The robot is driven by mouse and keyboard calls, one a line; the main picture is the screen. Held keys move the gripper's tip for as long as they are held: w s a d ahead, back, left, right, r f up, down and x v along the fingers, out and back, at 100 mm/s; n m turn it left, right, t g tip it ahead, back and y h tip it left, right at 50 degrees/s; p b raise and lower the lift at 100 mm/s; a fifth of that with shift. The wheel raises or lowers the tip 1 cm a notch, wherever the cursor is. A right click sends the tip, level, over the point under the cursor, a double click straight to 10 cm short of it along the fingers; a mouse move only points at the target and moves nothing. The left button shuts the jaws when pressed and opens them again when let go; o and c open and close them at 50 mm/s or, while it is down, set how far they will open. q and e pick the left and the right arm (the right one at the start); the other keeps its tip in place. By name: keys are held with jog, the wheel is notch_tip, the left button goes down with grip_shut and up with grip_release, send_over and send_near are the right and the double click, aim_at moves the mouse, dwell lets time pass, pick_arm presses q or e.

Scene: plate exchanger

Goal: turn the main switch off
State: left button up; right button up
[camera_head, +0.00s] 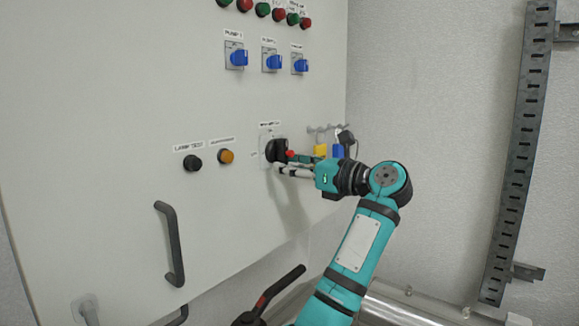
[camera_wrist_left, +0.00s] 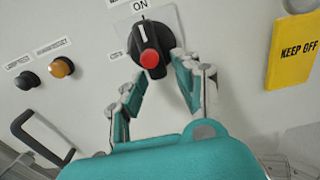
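The main switch (camera_head: 275,149) is a black rotary knob with a red centre, on the front of the pale cabinet. In the left wrist view the knob (camera_wrist_left: 151,36) has its white pointer mark turned up towards the ON label (camera_wrist_left: 140,5); a small label, too small to read, sits to its left. My left gripper (camera_head: 284,163) is at the switch. In the wrist view its fingers (camera_wrist_left: 160,70) are apart, one below left and one right of the knob's lower part. I cannot tell whether they touch it. My right gripper is not in view.
A black button (camera_head: 192,162) and an amber one (camera_head: 226,156) sit left of the switch. Blue switches (camera_head: 238,58) are above. A black handle (camera_head: 172,243) stands out lower left. Padlocks (camera_head: 338,151) hang to the right. The wrist view shows a yellow KEEP OFF tag (camera_wrist_left: 291,52).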

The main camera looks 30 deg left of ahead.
pick_arm(q)
jog(key=shift+a, duration=0.1)
grip_shut()
jog(key=w+r+n+b, duration=0.1)
jog(key=n, duration=0.5)
jog(key=r+n+b, duration=0.1)
jog(key=n+b, duration=0.1)
jog(key=n, duration=0.4)
jog(key=w+n+b, duration=0.1)
jog(key=n, duration=0.5)
jog(key=shift+w+r+b, duration=0.3)
jog(key=shift+r+b, duration=0.05)
jog(key=shift+r, duration=0.05)
dwell(0.4)
